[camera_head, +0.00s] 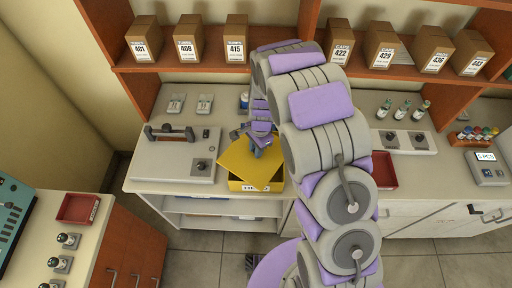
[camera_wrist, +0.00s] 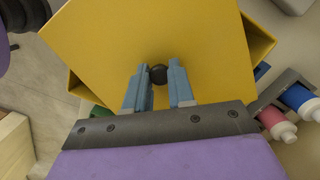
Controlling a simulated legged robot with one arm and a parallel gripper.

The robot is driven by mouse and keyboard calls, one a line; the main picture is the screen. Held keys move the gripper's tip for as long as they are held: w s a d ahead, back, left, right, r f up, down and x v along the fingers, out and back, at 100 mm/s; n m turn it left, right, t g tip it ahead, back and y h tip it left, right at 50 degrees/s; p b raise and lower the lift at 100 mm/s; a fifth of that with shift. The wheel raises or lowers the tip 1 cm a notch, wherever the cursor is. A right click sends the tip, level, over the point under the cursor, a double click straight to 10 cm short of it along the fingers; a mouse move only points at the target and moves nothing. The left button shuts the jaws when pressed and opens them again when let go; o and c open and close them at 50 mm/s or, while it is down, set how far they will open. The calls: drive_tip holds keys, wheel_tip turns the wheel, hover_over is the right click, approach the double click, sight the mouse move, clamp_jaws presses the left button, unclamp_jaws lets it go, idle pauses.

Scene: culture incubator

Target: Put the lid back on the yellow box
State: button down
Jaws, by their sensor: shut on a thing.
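My gripper (camera_head: 259,147) is shut on the lid's small black knob (camera_wrist: 158,74), with a blue finger on each side. I cannot tell whether lid and box touch.
A grey-white device (camera_head: 165,160) with a black handle stands close left of the box. A red tray (camera_head: 383,170) lies to the right, behind my arm. Cardboard boxes (camera_head: 237,38) line the shelf above.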

drive_tip(key=shift+d, duration=0.15)
drive_tip(key=c, duration=0.9)
unclamp_jaws()
drive_tip(key=shift+o, duration=0.4)
drive_tip(key=o, duration=0.4)
drive_tip(key=shift+r, duration=0.15)
drive_tip(key=shift+r+p, duration=1.4)
drive_tip(key=shift+r, duration=2)
drive_tip(key=shift+c, duration=0.3)
clamp_jaws()
